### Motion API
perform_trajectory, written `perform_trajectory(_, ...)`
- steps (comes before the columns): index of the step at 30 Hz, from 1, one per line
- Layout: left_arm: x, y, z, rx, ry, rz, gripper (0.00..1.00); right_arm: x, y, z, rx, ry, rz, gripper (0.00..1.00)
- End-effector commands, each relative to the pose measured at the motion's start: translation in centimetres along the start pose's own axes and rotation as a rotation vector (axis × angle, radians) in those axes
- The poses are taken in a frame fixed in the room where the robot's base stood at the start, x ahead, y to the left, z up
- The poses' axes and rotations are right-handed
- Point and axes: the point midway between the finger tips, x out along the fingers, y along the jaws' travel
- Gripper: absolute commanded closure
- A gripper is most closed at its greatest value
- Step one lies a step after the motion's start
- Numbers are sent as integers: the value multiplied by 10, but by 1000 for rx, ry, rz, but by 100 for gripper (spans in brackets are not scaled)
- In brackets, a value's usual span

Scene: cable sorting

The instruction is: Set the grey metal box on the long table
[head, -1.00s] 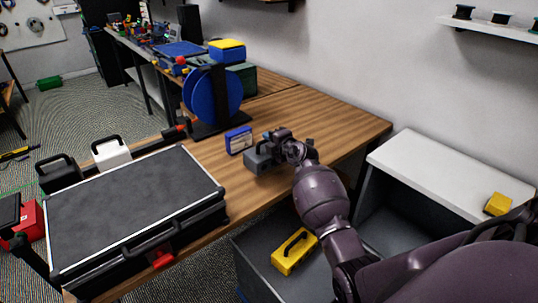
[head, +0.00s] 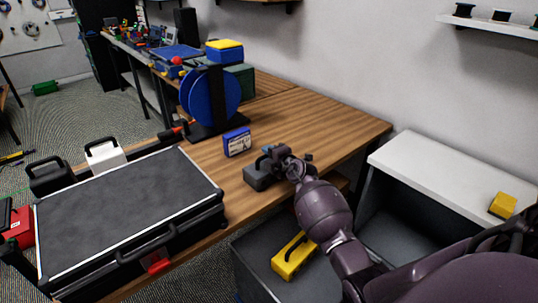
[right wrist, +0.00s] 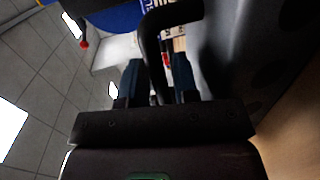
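The grey metal box (head: 257,178) is small and dark grey, with a handle on top. In the head view it is at or just over the long table (head: 312,123), right of the black case; I cannot tell whether its base touches. My right gripper (head: 277,160) is at the box's handle. In the right wrist view the dark handle (right wrist: 154,50) passes between the two close-set fingers of the right gripper (right wrist: 157,80), which look shut on it. The box's grey side (right wrist: 225,60) fills the right of that view. My left gripper is not in view.
A blue-and-white small box (head: 237,142) stands just behind the grey box. A large black case (head: 130,215) covers the table's near left. A blue spool (head: 212,95) stands farther back. A yellow case (head: 294,257) lies in a grey bin below. The table's right part is clear.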

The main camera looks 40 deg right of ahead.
Motion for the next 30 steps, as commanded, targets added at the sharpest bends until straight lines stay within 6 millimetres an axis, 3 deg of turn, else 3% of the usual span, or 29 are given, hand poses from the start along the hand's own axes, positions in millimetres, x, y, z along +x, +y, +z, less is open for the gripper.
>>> perform_trajectory(2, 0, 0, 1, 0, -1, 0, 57, 0, 0, 0, 0, 0, 0, 60)
perform_trajectory(14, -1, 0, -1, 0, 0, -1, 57, -5, 4, 0, 3, 0, 1, 60)
perform_trajectory(20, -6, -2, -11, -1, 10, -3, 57, -35, 6, 0, 2, -1, 3, 60)
perform_trajectory(30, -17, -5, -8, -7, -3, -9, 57, -97, 4, 0, 2, -1, 1, 60)
